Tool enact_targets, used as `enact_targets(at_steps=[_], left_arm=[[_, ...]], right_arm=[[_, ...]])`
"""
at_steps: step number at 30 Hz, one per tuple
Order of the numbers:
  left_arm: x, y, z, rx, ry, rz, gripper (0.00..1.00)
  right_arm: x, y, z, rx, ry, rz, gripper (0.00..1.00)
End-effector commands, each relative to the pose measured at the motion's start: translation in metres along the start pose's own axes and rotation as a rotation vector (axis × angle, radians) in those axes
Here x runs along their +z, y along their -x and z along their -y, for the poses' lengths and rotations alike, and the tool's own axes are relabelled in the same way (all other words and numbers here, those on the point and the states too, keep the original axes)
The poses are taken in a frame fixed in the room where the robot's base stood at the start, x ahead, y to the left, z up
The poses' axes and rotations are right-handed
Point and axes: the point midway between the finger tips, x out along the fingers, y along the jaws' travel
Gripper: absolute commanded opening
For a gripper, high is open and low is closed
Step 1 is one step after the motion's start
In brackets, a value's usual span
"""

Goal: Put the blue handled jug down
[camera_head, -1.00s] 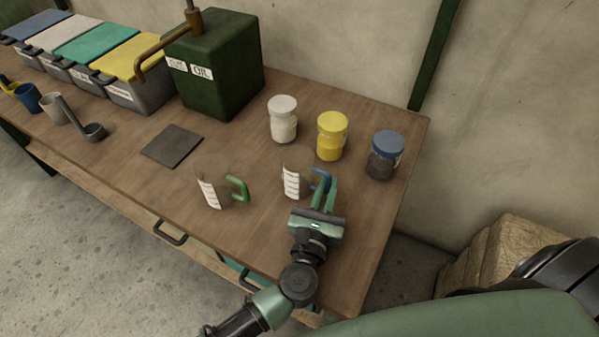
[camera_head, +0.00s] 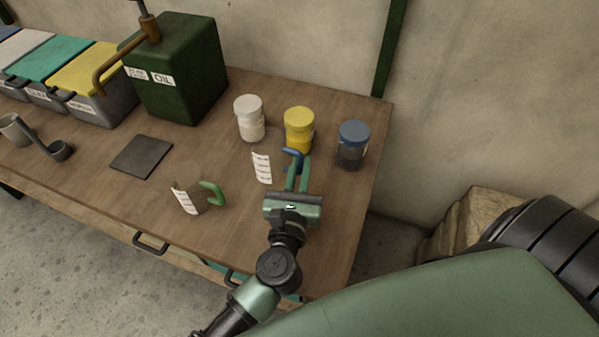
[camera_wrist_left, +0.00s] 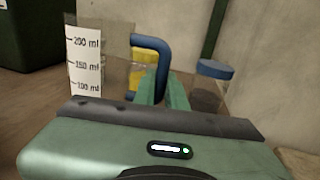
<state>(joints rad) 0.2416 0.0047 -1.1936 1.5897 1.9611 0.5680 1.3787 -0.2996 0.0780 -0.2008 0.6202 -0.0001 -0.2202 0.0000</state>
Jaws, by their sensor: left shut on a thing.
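The blue handled jug (camera_head: 262,166) is a clear measuring jug with a white scale label. It stands upright in front of the white and yellow jars. My left gripper (camera_head: 298,172) is shut on its blue handle (camera_head: 292,156), at the jug's right side. In the left wrist view the jug's label (camera_wrist_left: 86,62) reads up to 200 ml, and the blue handle (camera_wrist_left: 152,45) meets the fingers (camera_wrist_left: 163,92). The jug's base does not show clearly, so I cannot tell whether it touches the workbench (camera_head: 232,222). My right gripper is not in view.
A green handled jug (camera_head: 187,199) stands to the left. A white jar (camera_head: 250,119), a yellow jar (camera_head: 299,130) and a blue-lidded jar (camera_head: 352,146) stand behind and to the right. A dark square mat (camera_head: 142,156) lies left, before the green oil can (camera_head: 185,75). Bare wood lies between.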

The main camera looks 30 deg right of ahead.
Motion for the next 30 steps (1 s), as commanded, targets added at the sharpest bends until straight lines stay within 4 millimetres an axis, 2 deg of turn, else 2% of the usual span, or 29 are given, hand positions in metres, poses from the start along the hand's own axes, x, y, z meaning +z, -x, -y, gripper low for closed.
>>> enact_targets(at_steps=[1, 6, 15, 22, 30], left_arm=[[0.022, 0.0, 0.0, 0.0, 0.004, 0.005, 0.0], [0.068, 0.0, 0.0, 0.0, 0.004, 0.006, 0.0], [0.126, 0.0, 0.0, -0.002, 0.0, 0.004, 0.0], [0.145, 0.0, 0.0, 0.0, 0.0, 0.003, 0.0], [0.146, 0.002, -0.006, 0.012, 0.0, 0.001, 0.0]], right_arm=[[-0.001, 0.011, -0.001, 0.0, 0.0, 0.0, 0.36], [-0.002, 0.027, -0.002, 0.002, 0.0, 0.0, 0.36], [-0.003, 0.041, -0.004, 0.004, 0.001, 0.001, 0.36], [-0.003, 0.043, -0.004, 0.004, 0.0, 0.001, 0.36], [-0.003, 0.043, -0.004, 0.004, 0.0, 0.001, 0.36]])
